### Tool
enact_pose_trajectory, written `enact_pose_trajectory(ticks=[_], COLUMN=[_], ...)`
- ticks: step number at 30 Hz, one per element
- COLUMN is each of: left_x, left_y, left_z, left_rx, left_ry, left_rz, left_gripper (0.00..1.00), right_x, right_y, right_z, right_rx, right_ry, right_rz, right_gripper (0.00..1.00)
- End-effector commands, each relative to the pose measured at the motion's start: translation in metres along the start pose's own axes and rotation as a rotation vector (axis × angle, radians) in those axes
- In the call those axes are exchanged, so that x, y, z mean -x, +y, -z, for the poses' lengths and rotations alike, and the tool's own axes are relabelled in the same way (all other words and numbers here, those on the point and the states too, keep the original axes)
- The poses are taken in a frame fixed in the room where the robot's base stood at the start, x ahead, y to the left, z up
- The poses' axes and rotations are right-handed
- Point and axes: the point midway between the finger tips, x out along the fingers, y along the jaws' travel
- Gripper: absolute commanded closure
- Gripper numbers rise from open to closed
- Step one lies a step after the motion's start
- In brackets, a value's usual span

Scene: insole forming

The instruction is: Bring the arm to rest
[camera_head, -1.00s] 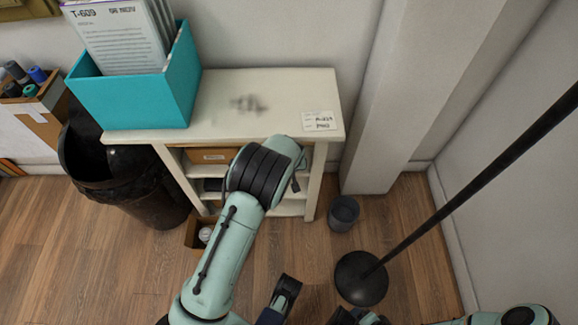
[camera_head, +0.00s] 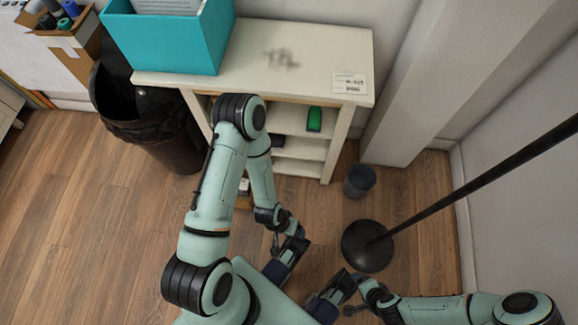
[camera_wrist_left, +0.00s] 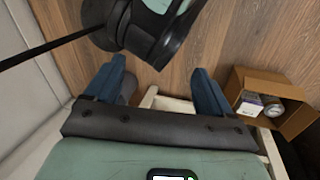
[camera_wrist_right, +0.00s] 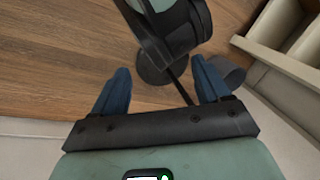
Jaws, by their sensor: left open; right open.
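My left arm (camera_head: 211,195) rises from the bottom of the head view, bends at its elbow near the shelf front and comes back down. My left gripper (camera_head: 274,272) is in front of my body, pointing down toward the lower left. In the left wrist view its blue fingers (camera_wrist_left: 157,66) are apart with nothing between them. My right arm (camera_head: 440,308) comes in low from the right. My right gripper (camera_head: 318,308) is near the bottom centre, close to the left one but apart from it. In the right wrist view its fingers (camera_wrist_right: 160,66) are apart and empty.
A white shelf (camera_head: 315,55) carries a turquoise box (camera_head: 170,40); a green item (camera_head: 314,119) lies inside. A black bin (camera_head: 150,125) stands left, a small grey bin (camera_head: 359,181) right. A black pole on a round base (camera_head: 367,246) stands near my right arm. The left floor is clear.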

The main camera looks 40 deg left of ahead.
Motion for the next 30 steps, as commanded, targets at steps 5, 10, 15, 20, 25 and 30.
enact_pose_trajectory(ticks=[5,10,15,20,25,30], left_x=[0.000,0.025,0.079,0.124,0.156,0.165], left_y=[0.000,0.007,0.022,0.036,0.048,0.051], left_z=[0.001,-0.006,-0.025,-0.040,-0.046,-0.048], left_rx=[0.000,-0.002,-0.006,-0.010,-0.014,-0.015], left_ry=[0.000,-0.020,-0.087,-0.157,-0.206,-0.224], left_rz=[0.001,0.000,0.001,0.003,0.003,0.004], left_gripper=[0.17,0.17,0.17,0.17,0.17,0.17], right_x=[0.001,0.025,0.079,0.124,0.156,0.165], right_y=[0.000,-0.007,-0.022,-0.036,-0.048,-0.051], right_z=[0.000,-0.007,-0.026,-0.041,-0.047,-0.049], right_rx=[0.000,0.002,0.006,0.011,0.015,0.017], right_ry=[0.000,-0.018,-0.086,-0.158,-0.207,-0.224], right_rz=[0.000,0.001,0.001,-0.002,-0.001,-0.002], right_gripper=[0.24,0.24,0.24,0.24,0.24,0.24])
